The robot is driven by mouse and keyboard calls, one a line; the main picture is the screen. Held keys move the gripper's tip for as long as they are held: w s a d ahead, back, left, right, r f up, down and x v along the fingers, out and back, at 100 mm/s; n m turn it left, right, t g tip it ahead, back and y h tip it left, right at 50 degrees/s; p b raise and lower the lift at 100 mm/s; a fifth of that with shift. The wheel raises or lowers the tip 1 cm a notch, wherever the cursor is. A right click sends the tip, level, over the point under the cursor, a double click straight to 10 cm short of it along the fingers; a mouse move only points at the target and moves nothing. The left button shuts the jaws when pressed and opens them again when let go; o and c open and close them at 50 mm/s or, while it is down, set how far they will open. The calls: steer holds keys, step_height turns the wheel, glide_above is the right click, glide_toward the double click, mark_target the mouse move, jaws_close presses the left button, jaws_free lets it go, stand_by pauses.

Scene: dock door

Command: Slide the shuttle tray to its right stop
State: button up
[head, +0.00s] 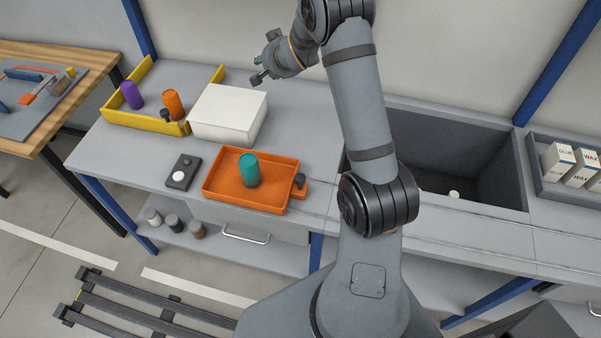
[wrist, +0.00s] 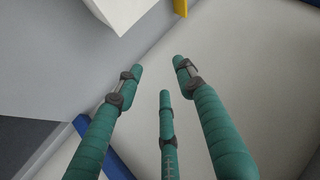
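The shuttle tray looks to be the orange tray (head: 222,189) on the grey bench in the head view. A teal cylinder (head: 249,170) stands upright in it. A small dark knob (head: 300,181) sits on a tab at the tray's right end. A thin rail line (head: 470,244) runs along the bench front to the right; my arm hides part of it, and I cannot make out the right stop. My gripper (head: 262,78) is raised behind the white box, well apart from the tray. In the wrist view its teal fingers (wrist: 160,78) are spread with nothing between them.
A white box (head: 228,112) stands behind the tray. A yellow-walled bin (head: 150,118) holds purple and orange cylinders. A dark block with a white button (head: 180,175) lies left of the tray. A sunken dark bin (head: 490,165) and a carton tray (head: 565,190) are at right.

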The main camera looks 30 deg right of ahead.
steer(key=shift+o, duration=0.2)
steer(key=s+d+m+g+h, duration=0.2)
steer(key=s+d+m, duration=0.2)
steer(key=s+d, duration=0.4)
steer(key=d, duration=0.4)
steer(key=shift+m, duration=0.3)
steer(key=s+d+f+m+g, duration=0.1)
steer(key=s+d+m+g, duration=0.15)
steer(key=s, duration=0.25)
steer(key=m+g+y, duration=0.5)
steer(key=g+y, duration=0.1)
steer(key=y, duration=0.1)
glide_toward(301, 176)
steer(key=b+x, duration=0.1)
steer(key=x, duration=0.7)
steer(key=shift+s+f, duration=0.1)
steer(key=shift+f, duration=0.05)
steer(key=shift+a+f, duration=0.2)
steer(key=shift+f, duration=0.3)
steer(key=c, duration=0.3)
